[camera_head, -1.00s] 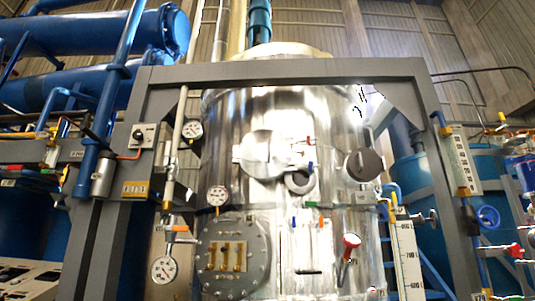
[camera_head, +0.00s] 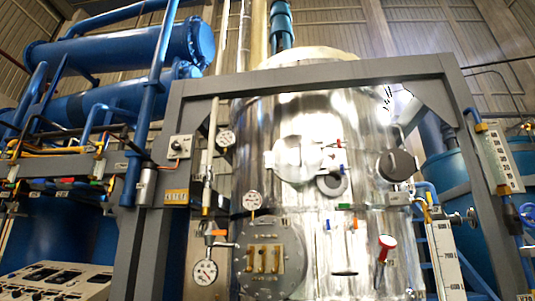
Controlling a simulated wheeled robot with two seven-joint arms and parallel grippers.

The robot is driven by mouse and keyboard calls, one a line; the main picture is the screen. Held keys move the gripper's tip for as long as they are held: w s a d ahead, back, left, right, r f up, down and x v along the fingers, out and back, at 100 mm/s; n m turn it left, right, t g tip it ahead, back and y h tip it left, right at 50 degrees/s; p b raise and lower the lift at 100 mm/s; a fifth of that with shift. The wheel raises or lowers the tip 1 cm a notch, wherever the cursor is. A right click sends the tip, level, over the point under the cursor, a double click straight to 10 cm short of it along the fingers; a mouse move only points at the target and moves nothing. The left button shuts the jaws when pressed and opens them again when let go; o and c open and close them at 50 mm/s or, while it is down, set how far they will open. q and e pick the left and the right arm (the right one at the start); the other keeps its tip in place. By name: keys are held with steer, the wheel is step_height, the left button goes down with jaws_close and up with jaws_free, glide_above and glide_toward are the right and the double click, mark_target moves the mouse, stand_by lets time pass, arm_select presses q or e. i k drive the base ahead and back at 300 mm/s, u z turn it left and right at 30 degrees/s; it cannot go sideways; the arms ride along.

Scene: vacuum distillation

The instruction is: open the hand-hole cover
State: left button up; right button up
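A tall shiny steel vessel (camera_head: 345,120) stands inside a grey frame. A round, bright silver cover (camera_head: 297,158) sits on its upper front, with a small bracket on its left and small red and blue parts at its right. It looks closed against the vessel. Lower left on the vessel is a round grey bolted plate (camera_head: 271,282) with several brass-coloured fittings. I cannot tell for sure which of the two is the hand-hole cover; the silver one looks more like a lid. Neither of my grippers is in view.
The grey frame (camera_head: 315,77) surrounds the vessel's front. Pressure gauges (camera_head: 205,272) and a red-topped handle (camera_head: 386,243) stick out. A dark round knob (camera_head: 397,165) is at the right. A control panel (camera_head: 58,281) stands lower left, and large blue tanks (camera_head: 130,48) are upper left.

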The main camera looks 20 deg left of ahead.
mark_target(295, 158)
steer(key=u, duration=0.4)
steer(key=k, duration=0.45)
steer(key=u, duration=0.55)
steer(key=i, duration=0.75)
steer(key=z, duration=0.95)
steer(key=i, duration=0.7)
steer(key=z, duration=0.85)
